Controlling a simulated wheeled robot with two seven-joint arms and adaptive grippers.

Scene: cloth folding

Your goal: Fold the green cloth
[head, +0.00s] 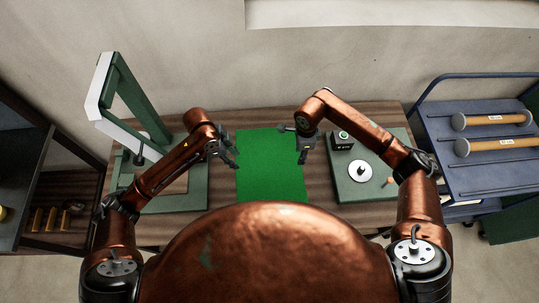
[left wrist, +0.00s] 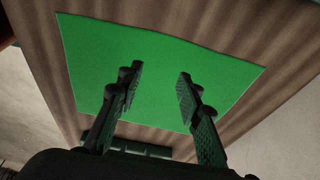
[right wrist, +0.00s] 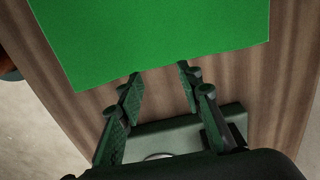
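The green cloth (head: 270,168) lies flat and unfolded on the wooden table (head: 222,195), between my two arms. My left gripper (head: 229,160) is over the cloth's left edge in the head view. In the left wrist view the left gripper (left wrist: 160,75) is open, with the cloth (left wrist: 150,45) spread behind its fingers and nothing between them. My right gripper (head: 303,156) is near the cloth's right edge. In the right wrist view the right gripper (right wrist: 160,72) is open and empty, its fingertips by the edge of the cloth (right wrist: 150,35). Exact heights are hard to tell.
A green plate with a round silver dial (head: 359,168) and a small button box (head: 342,139) lies right of the cloth. A green and white frame (head: 117,100) stands on the left. A blue cart (head: 480,165) with two orange-handled rollers stands at far right.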

